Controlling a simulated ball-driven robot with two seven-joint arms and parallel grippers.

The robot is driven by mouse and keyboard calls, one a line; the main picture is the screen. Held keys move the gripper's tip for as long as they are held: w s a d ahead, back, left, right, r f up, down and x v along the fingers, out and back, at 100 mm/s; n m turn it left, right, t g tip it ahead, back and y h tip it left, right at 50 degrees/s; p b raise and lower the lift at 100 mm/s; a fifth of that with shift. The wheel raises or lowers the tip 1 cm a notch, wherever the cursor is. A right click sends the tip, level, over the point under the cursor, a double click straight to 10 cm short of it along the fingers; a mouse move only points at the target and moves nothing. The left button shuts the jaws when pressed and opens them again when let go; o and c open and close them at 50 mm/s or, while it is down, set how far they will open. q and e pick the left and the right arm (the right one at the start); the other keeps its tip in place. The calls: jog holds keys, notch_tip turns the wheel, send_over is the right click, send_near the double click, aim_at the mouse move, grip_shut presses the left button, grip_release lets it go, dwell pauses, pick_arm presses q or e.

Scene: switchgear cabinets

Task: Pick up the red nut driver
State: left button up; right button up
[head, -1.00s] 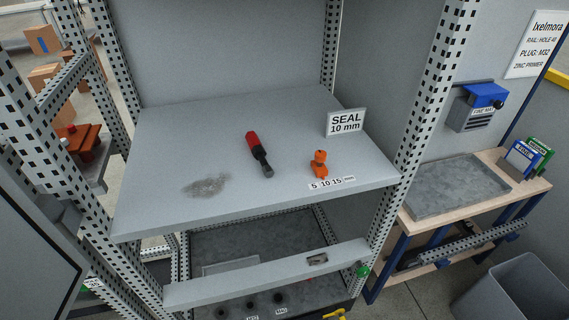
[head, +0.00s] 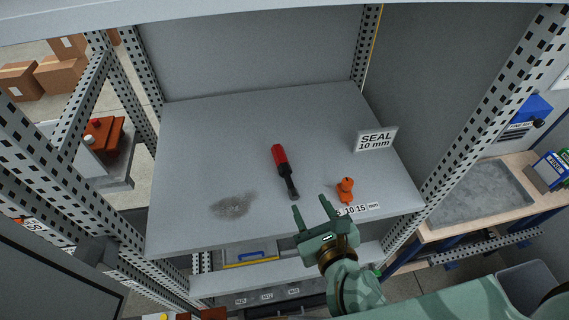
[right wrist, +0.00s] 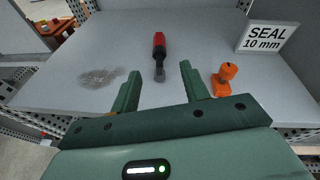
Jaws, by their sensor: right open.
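The red nut driver (head: 281,160) lies on the grey cabinet shelf (head: 200,150), its red handle toward the back and its dark shaft toward the front. It also shows in the right wrist view (right wrist: 159,50), ahead of the fingers and between their lines. My right gripper (head: 313,207) is open and empty at the front edge of the shelf, a little in front of the driver's shaft end and apart from it. It also shows in the right wrist view (right wrist: 158,85). My left gripper is not in view.
A small orange object (head: 345,189) stands right of the driver, near the right finger. A "SEAL 10 mm" sign (head: 375,139) stands farther right. A dark smudge (head: 232,205) marks the shelf's left front. Perforated posts (head: 480,130) flank the shelf. Its back is clear.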

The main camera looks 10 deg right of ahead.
notch_tip(320, 180, down, 3)
jog(key=m+g, duration=0.1)
jog(key=m, duration=0.1)
send_near(290, 183)
jog(key=shift+g, duration=0.3)
jog(key=x, duration=0.5)
jog(key=shift+w+r, duration=0.1)
jog(key=shift+r, duration=0.15)
jog(key=x, duration=0.6)
jog(key=shift+w+f, duration=0.1)
jog(key=shift+d, duration=0.1)
jog(key=c, duration=0.9)
